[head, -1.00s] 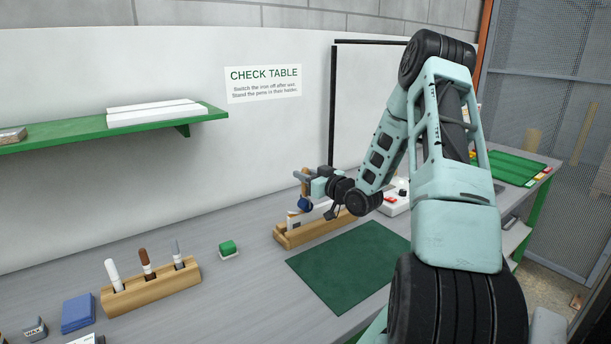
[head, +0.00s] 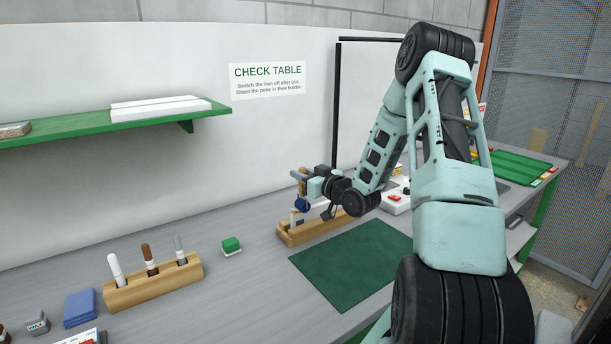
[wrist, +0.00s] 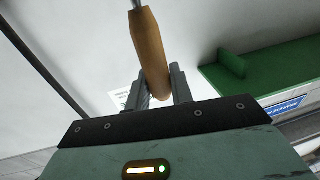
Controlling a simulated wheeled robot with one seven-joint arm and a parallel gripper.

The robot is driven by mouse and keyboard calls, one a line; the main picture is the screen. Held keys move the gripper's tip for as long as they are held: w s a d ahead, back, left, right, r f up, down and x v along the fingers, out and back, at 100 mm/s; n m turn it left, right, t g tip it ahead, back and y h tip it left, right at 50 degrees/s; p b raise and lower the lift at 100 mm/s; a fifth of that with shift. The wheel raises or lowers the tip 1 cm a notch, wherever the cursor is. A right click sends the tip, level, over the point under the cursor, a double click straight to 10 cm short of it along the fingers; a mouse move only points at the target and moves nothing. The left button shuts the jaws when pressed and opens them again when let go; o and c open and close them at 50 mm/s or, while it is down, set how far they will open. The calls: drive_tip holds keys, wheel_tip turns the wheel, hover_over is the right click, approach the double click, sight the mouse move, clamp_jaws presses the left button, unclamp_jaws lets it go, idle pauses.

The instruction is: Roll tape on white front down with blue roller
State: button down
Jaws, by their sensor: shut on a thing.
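My gripper (head: 309,187) is shut on the wooden handle (wrist: 151,55) of the blue roller, which fills the middle of the wrist view. In the head view the roller's blue drum (head: 302,205) hangs at the left of my gripper, close to the face of a white board (head: 300,217). The board stands upright in a wooden stand (head: 291,237). My arm hides its right part. I cannot tell whether the drum touches the board, and the tape is too small to make out clearly.
A green mat (head: 352,262) lies in front of the stand. A wooden pen holder (head: 155,285) with pens, a green-topped block (head: 231,246) and a blue block (head: 80,308) are to the left. A green shelf (head: 110,131) is on the wall. A green tray (head: 512,165) lies far right.

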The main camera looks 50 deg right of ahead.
drive_tip(key=shift+w+a, duration=0.15)
drive_tip(key=shift+a, duration=0.6)
drive_tip(key=shift+a+b, duration=0.1)
drive_tip(key=shift+b, duration=0.2)
drive_tip(key=shift+s+d+f+b, duration=0.1)
drive_tip(key=shift+s+d+b, duration=0.15)
drive_tip(key=shift+d+b, duration=0.75)
drive_tip(key=shift+s+d+b, duration=0.2)
drive_tip(key=shift+d+b, duration=0.65)
drive_tip(key=shift+d, duration=0.15)
idle(2.5)
